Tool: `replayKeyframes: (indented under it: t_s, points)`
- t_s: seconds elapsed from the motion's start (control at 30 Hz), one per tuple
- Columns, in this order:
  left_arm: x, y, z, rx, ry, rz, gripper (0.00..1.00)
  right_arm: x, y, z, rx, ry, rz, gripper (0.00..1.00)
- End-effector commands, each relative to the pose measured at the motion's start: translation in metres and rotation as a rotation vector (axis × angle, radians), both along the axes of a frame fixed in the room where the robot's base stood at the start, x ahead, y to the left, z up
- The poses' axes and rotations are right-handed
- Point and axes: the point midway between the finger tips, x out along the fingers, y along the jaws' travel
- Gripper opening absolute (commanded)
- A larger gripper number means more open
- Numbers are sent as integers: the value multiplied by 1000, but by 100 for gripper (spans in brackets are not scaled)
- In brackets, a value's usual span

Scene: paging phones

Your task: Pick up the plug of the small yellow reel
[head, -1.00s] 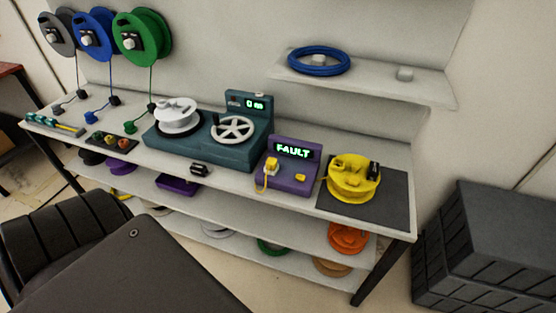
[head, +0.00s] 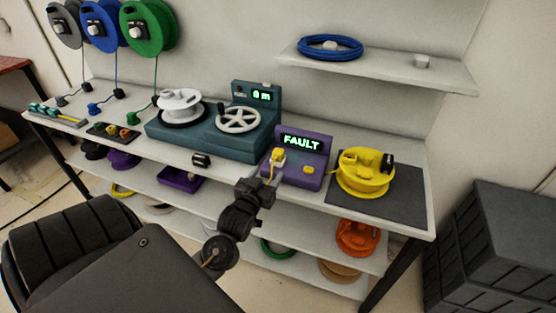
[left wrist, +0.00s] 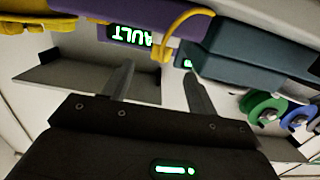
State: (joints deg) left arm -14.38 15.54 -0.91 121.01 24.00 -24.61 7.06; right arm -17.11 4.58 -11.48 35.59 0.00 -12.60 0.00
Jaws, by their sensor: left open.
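The small yellow reel (head: 364,175) sits on a dark mat at the right end of the bench. A yellow plug (head: 278,156) stands on the purple tester (head: 313,146), whose screen reads FAULT. A yellow cable hangs from it; in the left wrist view the cable (left wrist: 181,22) loops down to the plug (left wrist: 162,52). My left gripper (head: 273,178) is at the bench's front edge, just in front of the tester. In the left wrist view its jaws (left wrist: 158,72) are open and empty, with the plug beyond the gap between them. My right gripper is out of view.
Left of the tester stands a teal winder (head: 215,140) with a white reel and handwheel. A small black object (head: 201,160) lies at the bench's front. A shelf (head: 390,70) with a blue coil overhangs the back. Black crates (head: 490,245) stand at the right.

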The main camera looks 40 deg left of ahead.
Motion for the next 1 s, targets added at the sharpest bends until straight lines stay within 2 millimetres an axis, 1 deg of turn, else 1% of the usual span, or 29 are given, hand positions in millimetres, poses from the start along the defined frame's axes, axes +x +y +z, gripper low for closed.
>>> replayKeyframes:
  t_s: [0.03, 0.17, 0.4, 0.5, 0.77, 1.0]
  points:
    - [1, 3, 5, 4, -19, 5, 58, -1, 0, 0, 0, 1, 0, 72]
    - [5, 5, 7, 5, -27, 8, 58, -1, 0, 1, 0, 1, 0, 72]
    - [38, 16, 6, 6, -25, 7, 58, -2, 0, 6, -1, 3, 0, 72]
    - [49, 20, 5, 7, -24, 7, 58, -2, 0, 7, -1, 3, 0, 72]
    - [57, 23, 4, 5, -24, 6, 58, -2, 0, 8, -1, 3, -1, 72]
    - [89, 34, 3, 6, -23, 6, 58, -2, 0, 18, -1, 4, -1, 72]
